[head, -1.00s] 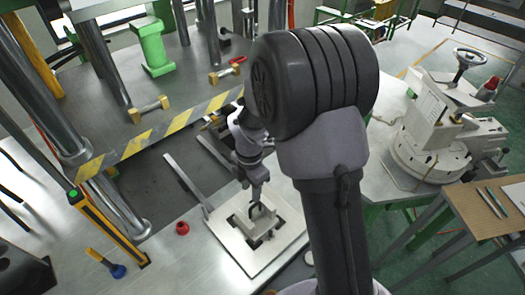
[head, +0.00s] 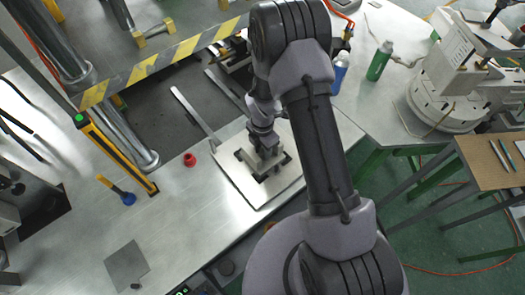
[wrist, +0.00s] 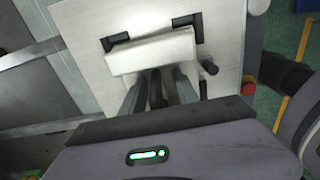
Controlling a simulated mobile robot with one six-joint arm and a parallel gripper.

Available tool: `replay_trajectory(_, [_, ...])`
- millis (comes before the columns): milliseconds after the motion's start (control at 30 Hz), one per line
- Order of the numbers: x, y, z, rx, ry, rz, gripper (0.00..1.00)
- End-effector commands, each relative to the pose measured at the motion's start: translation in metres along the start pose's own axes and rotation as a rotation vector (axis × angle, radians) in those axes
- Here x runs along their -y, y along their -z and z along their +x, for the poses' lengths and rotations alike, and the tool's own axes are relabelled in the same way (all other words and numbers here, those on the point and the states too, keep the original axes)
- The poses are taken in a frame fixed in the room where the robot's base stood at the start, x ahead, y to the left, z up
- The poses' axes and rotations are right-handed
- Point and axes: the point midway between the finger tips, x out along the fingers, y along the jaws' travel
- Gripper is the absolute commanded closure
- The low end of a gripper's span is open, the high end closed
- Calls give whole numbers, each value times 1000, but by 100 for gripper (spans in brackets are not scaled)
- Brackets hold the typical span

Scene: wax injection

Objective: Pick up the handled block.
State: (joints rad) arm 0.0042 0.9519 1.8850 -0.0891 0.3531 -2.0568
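The handled block is a pale block (head: 246,159) set among dark slots on a square white plate (head: 232,178). In the wrist view the pale block (wrist: 150,54) lies across the middle, just beyond my fingers, with dark pieces at its ends. My gripper (head: 265,152) is low over the block in the head view. In the wrist view the grey fingers (wrist: 160,88) reach to the block's near edge, with dark shapes between them. Whether they touch or enclose a handle is hidden. The block looks seated in the plate.
A yellow-black striped bar (head: 160,63) and steel columns stand at the left. A red cap (head: 189,159) and a blue-tipped tool (head: 127,198) lie on the bench. Green (head: 379,61) and blue (head: 339,72) bottles stand right of my arm. The front-left bench is mostly clear.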

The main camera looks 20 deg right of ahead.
Motion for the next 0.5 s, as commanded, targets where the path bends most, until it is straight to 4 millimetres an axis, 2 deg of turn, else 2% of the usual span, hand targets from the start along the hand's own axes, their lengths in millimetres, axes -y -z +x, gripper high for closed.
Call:
replay_trajectory(167, [0, 0, 0, 0, -1, 0, 64])
replay_trajectory(367, [0, 0, 0, 0, -1, 0, 100])
replay_trajectory(500, [0, 0, 0, 0, -1, 0, 100])
